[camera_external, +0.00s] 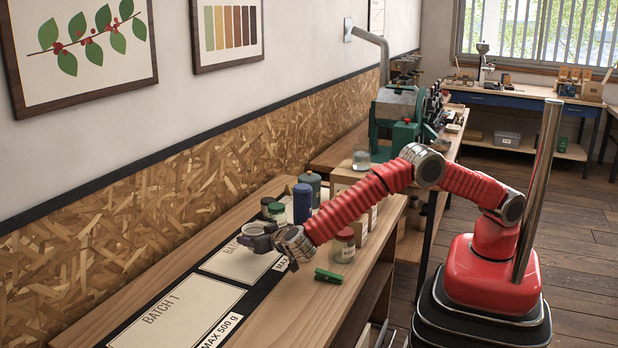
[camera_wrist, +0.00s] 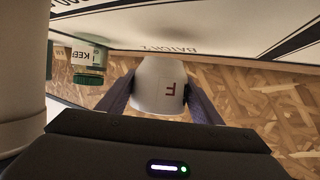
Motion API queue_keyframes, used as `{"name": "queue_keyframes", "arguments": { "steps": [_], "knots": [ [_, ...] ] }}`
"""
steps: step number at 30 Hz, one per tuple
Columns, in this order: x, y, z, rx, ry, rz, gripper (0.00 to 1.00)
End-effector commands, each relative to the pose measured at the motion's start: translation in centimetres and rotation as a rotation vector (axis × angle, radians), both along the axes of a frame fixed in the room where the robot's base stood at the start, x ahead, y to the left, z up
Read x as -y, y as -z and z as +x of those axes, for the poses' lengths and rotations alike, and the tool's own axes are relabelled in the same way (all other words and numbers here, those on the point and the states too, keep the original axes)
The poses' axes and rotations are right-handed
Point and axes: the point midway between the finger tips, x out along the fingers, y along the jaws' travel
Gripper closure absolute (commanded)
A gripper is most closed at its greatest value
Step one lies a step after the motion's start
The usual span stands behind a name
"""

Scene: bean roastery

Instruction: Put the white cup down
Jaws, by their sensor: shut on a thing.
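My gripper (camera_external: 262,238) is shut on the white cup (camera_external: 250,229). The cup is over the far pale card (camera_external: 232,262) on the bench. In the wrist view the cup (camera_wrist: 160,88) sits between the two dark fingers, with a red letter F on its side. That view is upside down, and the card (camera_wrist: 200,35) reads BATCH 2. The cup's base is close to the card. I cannot tell whether it touches.
A green-lidded jar (camera_wrist: 88,62) shows beside the cup. A blue canister (camera_external: 302,204), a red-lidded jar (camera_external: 344,246) and a green object (camera_external: 328,275) are near my gripper. The BATCH 1 card (camera_external: 180,312) is clear.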

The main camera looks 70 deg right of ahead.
Motion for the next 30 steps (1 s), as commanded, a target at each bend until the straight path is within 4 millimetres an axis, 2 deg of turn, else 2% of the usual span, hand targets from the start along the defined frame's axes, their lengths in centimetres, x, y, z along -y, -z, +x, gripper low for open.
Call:
{"name": "queue_keyframes", "arguments": {
  "steps": [5,12,25,26,30],
  "knots": [
    [0.0,0.6,0.0,-0.001,0.001,-0.001,0.69],
    [0.0,3.4,0.0,0.0,0.0,-0.001,0.69],
    [0.0,3.9,0.0,0.001,0.0,0.0,0.69],
    [0.0,4.0,0.0,0.0,0.0,0.0,0.4],
    [0.0,4.0,0.0,0.0,0.0,0.0,0.3]
  ]
}}
